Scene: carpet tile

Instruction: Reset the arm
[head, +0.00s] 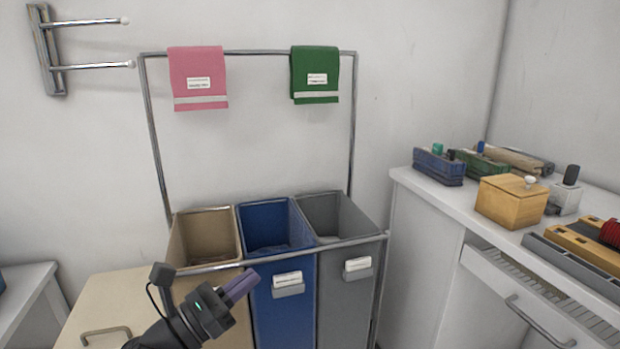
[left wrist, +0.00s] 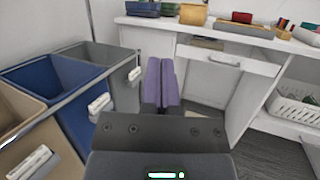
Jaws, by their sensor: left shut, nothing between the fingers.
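My left gripper (head: 241,286) shows at the bottom of the head view, in front of the bins. Its purple fingers are shut together with nothing between them. In the left wrist view the shut fingers (left wrist: 161,84) point toward the white counter, with the bins to their left. The right gripper is not in view.
Tan (head: 205,222), blue (head: 285,290) and grey (head: 345,290) bins stand in a metal frame. Pink (head: 197,75) and green (head: 315,72) towels hang above. A wooden box (head: 510,203) sits on the counter (head: 425,200) at right, over an open drawer (head: 545,300).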

